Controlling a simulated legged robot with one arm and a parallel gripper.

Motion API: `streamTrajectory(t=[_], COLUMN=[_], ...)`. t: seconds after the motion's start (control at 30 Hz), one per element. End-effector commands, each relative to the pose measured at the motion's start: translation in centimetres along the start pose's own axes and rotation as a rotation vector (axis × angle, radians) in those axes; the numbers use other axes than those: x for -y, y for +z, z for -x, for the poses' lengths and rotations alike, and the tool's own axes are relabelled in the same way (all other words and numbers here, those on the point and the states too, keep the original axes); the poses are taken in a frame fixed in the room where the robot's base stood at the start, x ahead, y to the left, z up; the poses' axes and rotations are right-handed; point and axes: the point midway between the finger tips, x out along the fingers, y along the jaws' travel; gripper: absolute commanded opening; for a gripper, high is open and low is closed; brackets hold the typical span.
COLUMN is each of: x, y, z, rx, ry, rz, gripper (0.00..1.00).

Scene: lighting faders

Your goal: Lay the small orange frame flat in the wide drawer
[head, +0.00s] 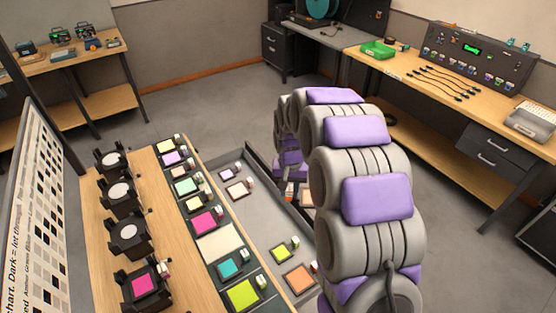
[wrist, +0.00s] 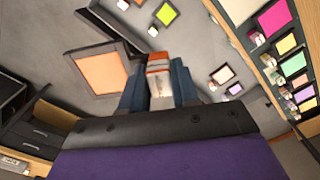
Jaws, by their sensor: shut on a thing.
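My gripper (wrist: 158,92) is shut on the white tab (wrist: 159,75) with orange bands that belongs to the small orange frame. The frame's orange pane with a dark border (wrist: 100,72) sticks out to the left of the fingers in the wrist view. In the head view my arm hides most of the gripper, and part of the orange pane (head: 307,197) shows beside it. The frame is held near the front wall of the wide drawer (head: 262,212), which is pulled open. Its height above the drawer is hard to tell.
In the drawer lie a lavender frame (head: 227,173), a peach frame (head: 240,190), a yellow-green frame (head: 282,251) and another orange frame (head: 299,278). Bare drawer floor lies between them. A row of coloured frames (head: 203,222) and black lamp holders (head: 130,235) stand on the bench.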

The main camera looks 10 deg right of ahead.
Motion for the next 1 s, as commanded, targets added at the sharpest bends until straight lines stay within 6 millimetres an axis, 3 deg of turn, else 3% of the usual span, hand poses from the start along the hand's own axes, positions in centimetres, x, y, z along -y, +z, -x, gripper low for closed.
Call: streamTrajectory(t=[0.5, 1.0], x=[1.5, 3.1], y=[-7.4, -12.9], z=[-2.2, -4.8], rx=[0.003, 0.003], ry=[0.004, 0.006], rz=[-0.935, -1.835], gripper=[0.0, 0.0])
